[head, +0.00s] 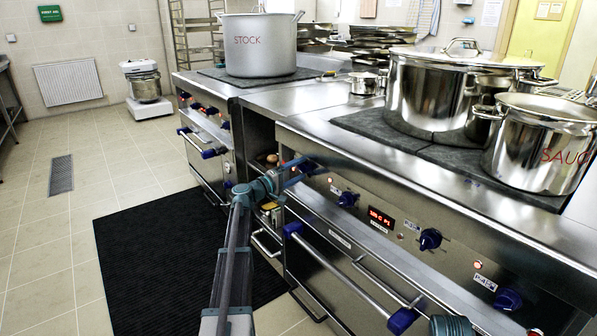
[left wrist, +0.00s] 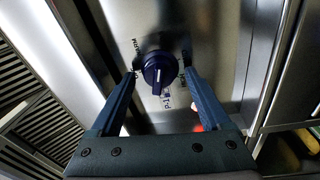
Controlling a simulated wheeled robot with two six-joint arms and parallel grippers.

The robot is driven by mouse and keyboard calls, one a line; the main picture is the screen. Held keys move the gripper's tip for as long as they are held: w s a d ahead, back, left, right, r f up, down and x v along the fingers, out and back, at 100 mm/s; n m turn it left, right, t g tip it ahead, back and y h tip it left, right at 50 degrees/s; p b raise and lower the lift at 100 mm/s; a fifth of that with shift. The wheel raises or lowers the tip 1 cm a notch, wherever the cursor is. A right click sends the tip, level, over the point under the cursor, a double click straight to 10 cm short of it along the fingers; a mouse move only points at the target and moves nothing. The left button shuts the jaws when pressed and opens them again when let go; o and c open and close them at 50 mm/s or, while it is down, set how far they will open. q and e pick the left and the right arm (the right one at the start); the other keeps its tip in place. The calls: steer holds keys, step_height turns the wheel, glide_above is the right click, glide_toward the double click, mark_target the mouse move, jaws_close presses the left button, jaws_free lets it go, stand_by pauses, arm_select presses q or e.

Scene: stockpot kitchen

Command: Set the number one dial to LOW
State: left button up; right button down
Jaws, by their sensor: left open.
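The dark blue dial (left wrist: 158,70) sits on the steel front panel in the left wrist view, between my open left fingers (left wrist: 159,82). Its pale pointer line points down in that picture, towards a tag that seems to read P-1. Other printed words ring the dial, too small and turned to read surely. In the head view my left gripper (head: 297,173) is at the left end of the right-hand range's panel, its fingers around or just in front of this dial (head: 309,167). I cannot tell whether they touch it.
More blue dials (head: 347,200) (head: 430,239) line the panel, with a red display (head: 381,218) between them. Below runs an oven handle (head: 345,275) with blue ends. A large lidded pot (head: 430,95) and a sauce pot (head: 535,145) stand on top. A black mat (head: 150,255) covers the floor.

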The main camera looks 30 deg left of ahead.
arm_select(q)
steer(key=b+v, duration=0.1)
steer(key=v, duration=1.2)
steer(key=shift+s+a, duration=0.15)
steer(key=shift+s, duration=0.25)
steer(key=shift+f, duration=0.1)
